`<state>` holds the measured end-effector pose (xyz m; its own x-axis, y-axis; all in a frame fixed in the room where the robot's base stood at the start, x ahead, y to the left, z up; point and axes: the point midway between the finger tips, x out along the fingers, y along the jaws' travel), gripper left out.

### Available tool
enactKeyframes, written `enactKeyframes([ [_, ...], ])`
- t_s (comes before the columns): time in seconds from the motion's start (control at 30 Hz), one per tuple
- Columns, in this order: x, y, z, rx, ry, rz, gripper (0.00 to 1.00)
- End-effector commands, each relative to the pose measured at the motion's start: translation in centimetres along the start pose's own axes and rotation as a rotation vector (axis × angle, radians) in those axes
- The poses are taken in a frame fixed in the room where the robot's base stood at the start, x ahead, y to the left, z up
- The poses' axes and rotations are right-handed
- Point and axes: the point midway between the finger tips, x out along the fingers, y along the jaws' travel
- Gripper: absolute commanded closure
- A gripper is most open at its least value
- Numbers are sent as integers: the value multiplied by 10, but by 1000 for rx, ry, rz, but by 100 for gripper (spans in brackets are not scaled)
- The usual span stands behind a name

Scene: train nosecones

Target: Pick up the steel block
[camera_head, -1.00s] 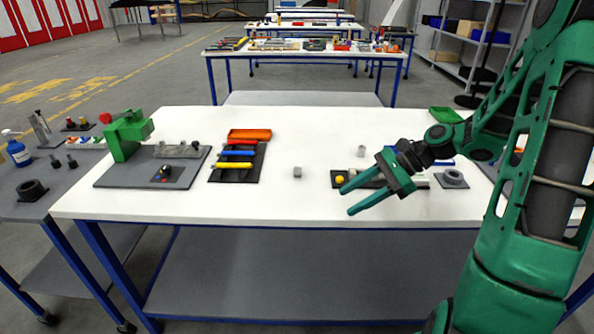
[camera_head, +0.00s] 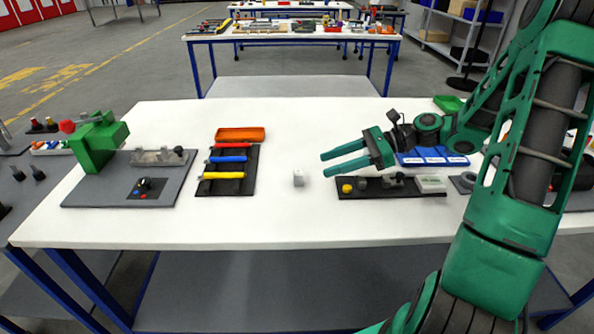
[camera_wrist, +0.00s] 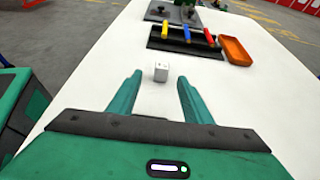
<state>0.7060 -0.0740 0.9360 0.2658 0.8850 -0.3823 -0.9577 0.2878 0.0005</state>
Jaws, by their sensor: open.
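The steel block is a small light-grey cube (camera_head: 298,178) on the white table, between the tool mat and the black tray. In the wrist view the steel block (camera_wrist: 161,72) sits on the tabletop beyond my fingertips, roughly between their lines. My gripper (camera_head: 322,165) is open and empty, to the right of the block and apart from it in the head view. Its two green fingers (camera_wrist: 160,80) show spread in the wrist view.
A black mat (camera_head: 246,183) with coloured-handled tools and an orange tray (camera_head: 240,134) lie left of the block. A black tray (camera_head: 400,193) with small parts lies right. A green vise (camera_head: 97,143) stands at far left. The table around the block is clear.

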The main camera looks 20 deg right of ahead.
Motion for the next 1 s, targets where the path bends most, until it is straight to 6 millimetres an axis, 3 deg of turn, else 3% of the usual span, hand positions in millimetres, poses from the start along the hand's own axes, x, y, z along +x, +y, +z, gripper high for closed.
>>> enactKeyframes([
  [1.0,90,-8,-6,10,0,-23,55],
])
